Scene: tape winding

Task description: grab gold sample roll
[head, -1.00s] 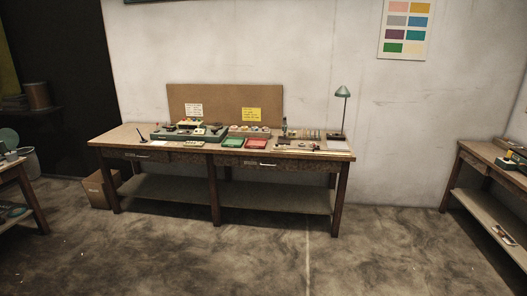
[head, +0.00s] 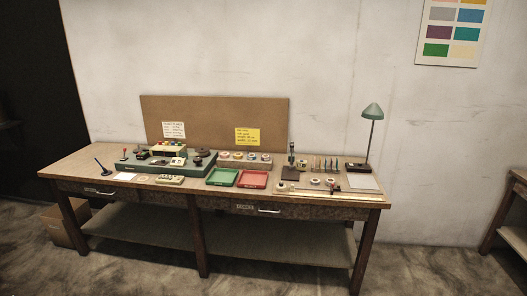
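A wooden workbench (head: 80,170) stands against the wall ahead of me. Several small rolls sit in a row on a low rack (head: 246,164) at the back middle of the bench. A few more small rolls lie toward its right end, one of them a pale roll (head: 282,187) near the front edge. They are too small for me to tell which one is gold. Neither of my grippers is in view.
A green tray (head: 222,177) and a red tray (head: 253,180) lie at the middle front. A green machine (head: 150,166) is left of them. A green lamp (head: 373,112) rises at the right end. A cardboard box (head: 62,228) stands below left. Floor in front is clear.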

